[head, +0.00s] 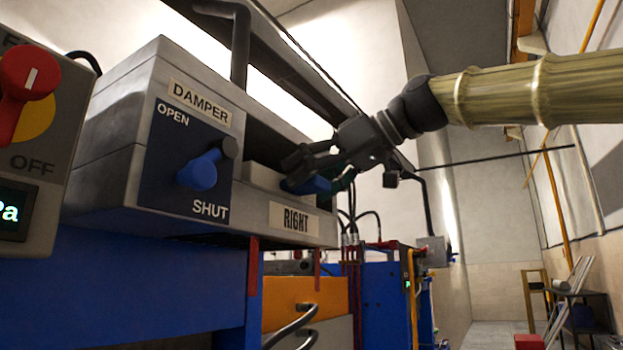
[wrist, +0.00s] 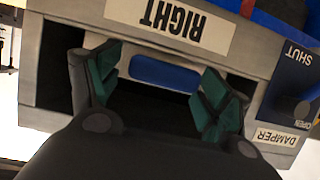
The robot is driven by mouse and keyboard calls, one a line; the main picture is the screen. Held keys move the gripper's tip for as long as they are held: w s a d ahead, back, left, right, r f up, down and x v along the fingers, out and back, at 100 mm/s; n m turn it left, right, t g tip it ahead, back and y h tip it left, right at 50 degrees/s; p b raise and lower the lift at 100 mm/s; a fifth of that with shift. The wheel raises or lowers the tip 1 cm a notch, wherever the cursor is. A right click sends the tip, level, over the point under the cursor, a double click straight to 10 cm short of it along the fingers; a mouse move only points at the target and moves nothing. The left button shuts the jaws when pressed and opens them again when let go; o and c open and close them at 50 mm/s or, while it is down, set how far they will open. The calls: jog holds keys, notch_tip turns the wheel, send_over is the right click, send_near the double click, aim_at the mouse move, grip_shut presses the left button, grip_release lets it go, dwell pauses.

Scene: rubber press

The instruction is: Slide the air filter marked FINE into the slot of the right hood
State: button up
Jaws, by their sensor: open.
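The right hood (head: 130,140) is a grey box with a RIGHT label, and its dark slot opens in the front face. A pale filter panel (head: 263,177) with a blue handle (head: 316,186) sits in the slot opening. No FINE mark shows on it. My gripper (head: 312,176) is at the handle. In the wrist view, the hood appears upside down. My open gripper (wrist: 160,68) has its green-padded fingers apart, one on each side of the blue handle (wrist: 165,74). I cannot tell whether they touch the panel. The panel's inner part is hidden inside the hood.
The damper lever (head: 200,170) stands out from the hood face left of the slot, between OPEN and SHUT. A control box (head: 35,150) with a red switch is at far left. Black pipes (head: 240,45) rise behind the hood.

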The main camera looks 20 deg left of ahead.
jog(key=v, duration=1.2)
dwell(0.6)
